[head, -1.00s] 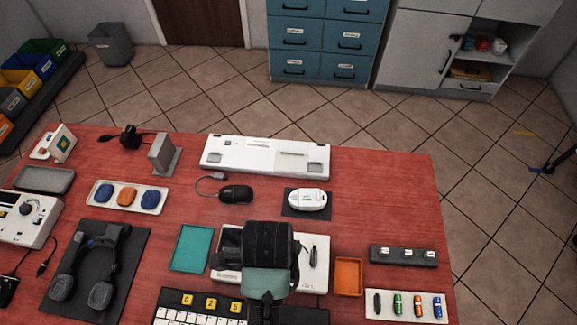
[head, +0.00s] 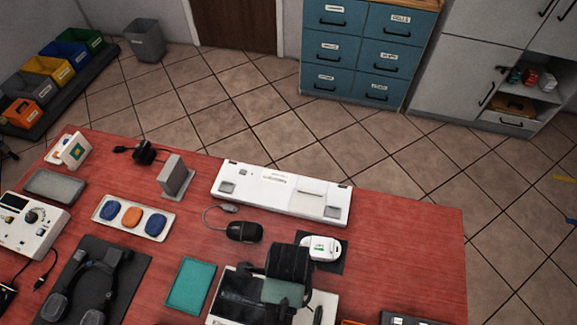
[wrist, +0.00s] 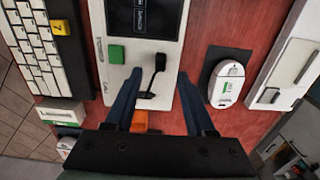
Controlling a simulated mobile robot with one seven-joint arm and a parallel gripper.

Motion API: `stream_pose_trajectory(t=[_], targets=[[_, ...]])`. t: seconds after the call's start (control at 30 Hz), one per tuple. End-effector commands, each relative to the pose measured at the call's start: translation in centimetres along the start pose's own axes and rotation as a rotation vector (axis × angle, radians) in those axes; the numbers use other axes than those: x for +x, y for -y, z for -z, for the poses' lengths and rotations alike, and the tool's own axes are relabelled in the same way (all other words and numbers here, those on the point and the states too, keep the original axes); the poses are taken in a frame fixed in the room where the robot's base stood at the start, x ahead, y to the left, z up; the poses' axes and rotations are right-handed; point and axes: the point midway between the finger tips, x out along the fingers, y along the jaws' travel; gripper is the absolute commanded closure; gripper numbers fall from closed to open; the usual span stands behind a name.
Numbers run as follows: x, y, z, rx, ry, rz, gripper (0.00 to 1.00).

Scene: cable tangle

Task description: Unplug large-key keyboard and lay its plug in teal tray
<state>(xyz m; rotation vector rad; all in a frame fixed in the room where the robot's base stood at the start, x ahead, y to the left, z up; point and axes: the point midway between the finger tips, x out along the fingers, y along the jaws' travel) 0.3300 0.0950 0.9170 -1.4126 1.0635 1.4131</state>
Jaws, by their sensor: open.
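The large-key keyboard (wrist: 33,52), white keys with a yellow one, shows at the left of the wrist view. It is out of the head view. The teal tray (head: 190,286) lies flat and empty left of the white device (head: 216,318) in the head view. My gripper (wrist: 159,72) is open over that device in the wrist view, with a small black lever-like or plug-like part (wrist: 158,62) between its fingertips. I cannot tell whether this part is the keyboard's plug. My arm hides much of the device in the head view.
A black mouse (head: 244,232), a white mouse (head: 320,248) on a dark pad, and a white panel-like board (head: 290,198) lie behind the device. A tray of oval pieces (head: 132,216) and a headset (head: 95,275) are left.

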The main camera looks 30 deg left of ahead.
Motion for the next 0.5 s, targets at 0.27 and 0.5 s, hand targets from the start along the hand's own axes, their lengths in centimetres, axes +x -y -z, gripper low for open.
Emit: stream_pose_trajectory(t=[0.27, 0.5], targets=[[4.0, 0.0, 0.0, 0.000, 0.000, -0.002, 0.45], [5.0, 0.0, 0.0, 0.000, 0.000, 0.000, 0.45]])
